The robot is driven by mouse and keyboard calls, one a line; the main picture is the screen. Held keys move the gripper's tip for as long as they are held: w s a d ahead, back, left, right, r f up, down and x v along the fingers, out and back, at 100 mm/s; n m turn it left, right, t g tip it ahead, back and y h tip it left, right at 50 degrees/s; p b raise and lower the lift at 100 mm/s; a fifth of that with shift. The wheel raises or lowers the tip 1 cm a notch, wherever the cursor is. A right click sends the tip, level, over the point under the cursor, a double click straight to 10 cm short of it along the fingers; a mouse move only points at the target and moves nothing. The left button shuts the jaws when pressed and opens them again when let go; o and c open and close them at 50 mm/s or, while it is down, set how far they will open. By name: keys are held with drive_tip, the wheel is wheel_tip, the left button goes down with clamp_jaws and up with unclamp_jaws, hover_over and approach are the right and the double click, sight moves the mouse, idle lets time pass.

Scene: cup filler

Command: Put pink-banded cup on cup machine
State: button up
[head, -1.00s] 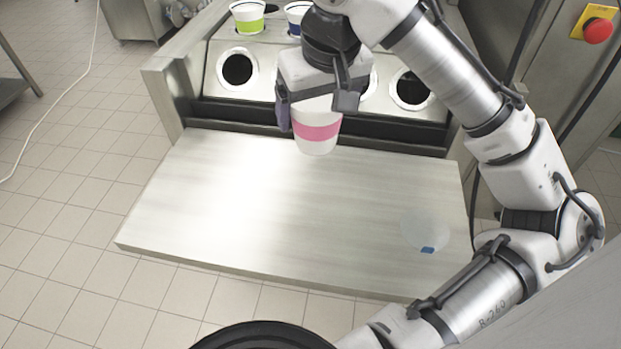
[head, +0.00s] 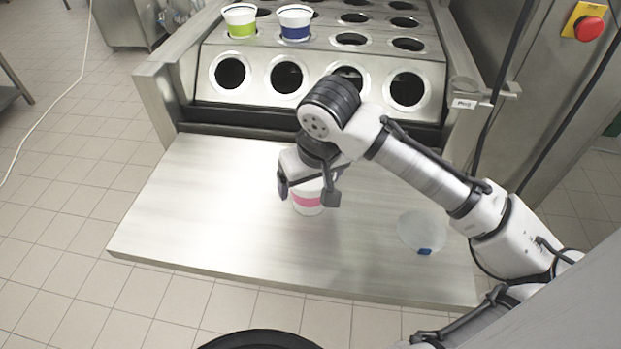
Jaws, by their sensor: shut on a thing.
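The white cup with a pink band (head: 308,201) is in the middle of the head view, over the steel table plate. My gripper (head: 309,190) is shut on it from above, a finger on each side, and partly hides its upper part. The cup looks about upright and low over the plate; I cannot tell whether it touches. The cup machine (head: 318,60) stands behind the plate, with rows of round holes. The front sloped row shows several empty holes.
A green-banded cup (head: 241,22) and a blue-banded cup (head: 295,24) sit in machine holes at the back left. A translucent round piece with a blue mark (head: 422,232) lies on the plate (head: 200,220) at right. The plate's left side is clear. A red stop button (head: 589,29) is at upper right.

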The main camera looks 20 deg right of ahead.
drive_tip(key=shift+f, duration=0.15)
drive_tip(key=o, duration=1)
drive_tip(key=shift+o, duration=0.2)
drive_tip(key=v, duration=1.2)
drive_tip(key=shift+r+p, duration=0.25)
drive_tip(key=shift+p, duration=0.15)
